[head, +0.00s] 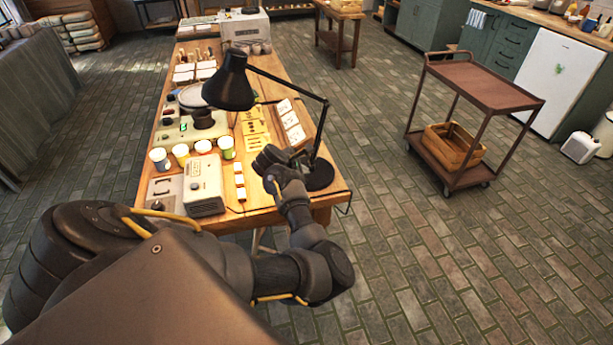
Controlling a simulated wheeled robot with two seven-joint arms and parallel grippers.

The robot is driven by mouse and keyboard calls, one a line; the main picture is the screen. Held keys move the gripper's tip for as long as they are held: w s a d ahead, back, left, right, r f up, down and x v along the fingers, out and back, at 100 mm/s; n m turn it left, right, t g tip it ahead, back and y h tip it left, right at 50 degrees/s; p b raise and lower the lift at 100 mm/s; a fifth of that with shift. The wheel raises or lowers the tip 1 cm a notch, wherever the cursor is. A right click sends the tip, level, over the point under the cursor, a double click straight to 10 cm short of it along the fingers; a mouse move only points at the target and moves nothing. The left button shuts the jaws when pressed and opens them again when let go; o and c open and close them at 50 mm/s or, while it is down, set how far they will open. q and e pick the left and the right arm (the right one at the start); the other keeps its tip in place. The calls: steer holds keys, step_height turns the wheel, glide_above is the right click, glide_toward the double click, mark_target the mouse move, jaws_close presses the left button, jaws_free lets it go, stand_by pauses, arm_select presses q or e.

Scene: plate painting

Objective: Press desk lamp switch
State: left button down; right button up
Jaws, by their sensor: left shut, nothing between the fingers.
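The black desk lamp (230,82) stands at the right front corner of the long wooden table. Its jointed arm rises from a round black base (319,176), and its shade hangs over the table to the left. My left gripper (268,161) is shut and empty, just left of the lamp base and low over the table. I cannot tell whether it touches the base. The lamp's switch cannot be made out; my gripper and wrist hide part of the base's left side. My right gripper is not in view.
The wooden table (277,97) holds several paint jars (182,153), a grey box device (203,186), white blocks (240,181) and cards (291,121) close to my left gripper. A brown cart (487,87) with a wooden crate (452,146) stands to the right. The brick floor between is clear.

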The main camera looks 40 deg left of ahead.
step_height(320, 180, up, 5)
steer(key=p, duration=0.4)
stand_by(0.3)
